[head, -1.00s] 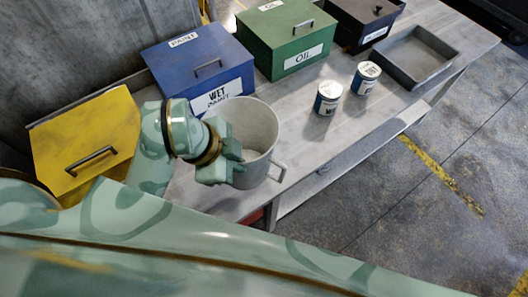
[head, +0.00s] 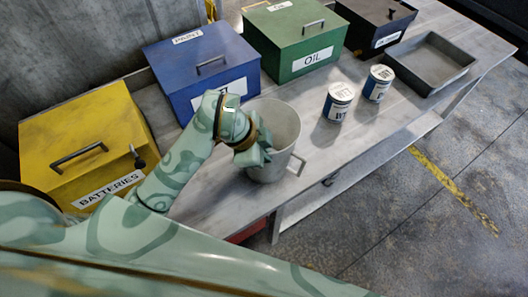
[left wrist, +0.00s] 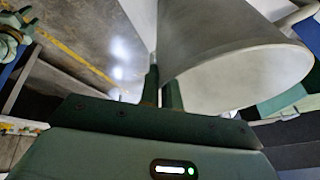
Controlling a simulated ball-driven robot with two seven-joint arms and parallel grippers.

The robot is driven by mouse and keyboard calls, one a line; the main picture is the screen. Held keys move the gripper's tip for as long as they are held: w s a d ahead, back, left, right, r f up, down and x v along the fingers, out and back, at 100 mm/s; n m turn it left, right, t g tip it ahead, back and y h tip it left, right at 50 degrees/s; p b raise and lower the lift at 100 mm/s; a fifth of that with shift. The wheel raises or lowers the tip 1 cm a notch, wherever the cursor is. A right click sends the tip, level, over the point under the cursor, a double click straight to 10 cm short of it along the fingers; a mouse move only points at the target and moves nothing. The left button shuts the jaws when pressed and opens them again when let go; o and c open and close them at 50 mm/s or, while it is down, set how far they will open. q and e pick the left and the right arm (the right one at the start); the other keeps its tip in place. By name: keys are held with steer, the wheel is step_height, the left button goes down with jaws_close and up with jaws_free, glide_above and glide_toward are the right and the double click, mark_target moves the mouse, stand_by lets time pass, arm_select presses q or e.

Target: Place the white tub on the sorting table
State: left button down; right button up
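The white tub (head: 282,122) is upright at the sorting table (head: 225,190), in front of the blue box in the head view. Its handle points to the lower right. I cannot tell whether its base touches the tabletop. My left gripper (head: 262,156) is at the near left side of the tub. In the left wrist view the two fingers (left wrist: 162,92) are close together at the edge of the tub (left wrist: 235,75), seemingly shut on its wall; the tips are hidden.
A yellow batteries box (head: 75,135), blue paint box (head: 190,65), green oil box (head: 290,40) and dark box (head: 375,22) line the back. Two small cans (head: 338,101) (head: 378,82) and a grey tray (head: 425,78) are to the right.

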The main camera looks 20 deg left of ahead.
arm_select(q)
steer(key=shift+f, duration=0.1)
steer(key=c, duration=1.6)
jaws_free()
steer(key=p+v, duration=0.3)
steer(key=v, duration=0.9)
steer(key=shift+r, duration=0.25)
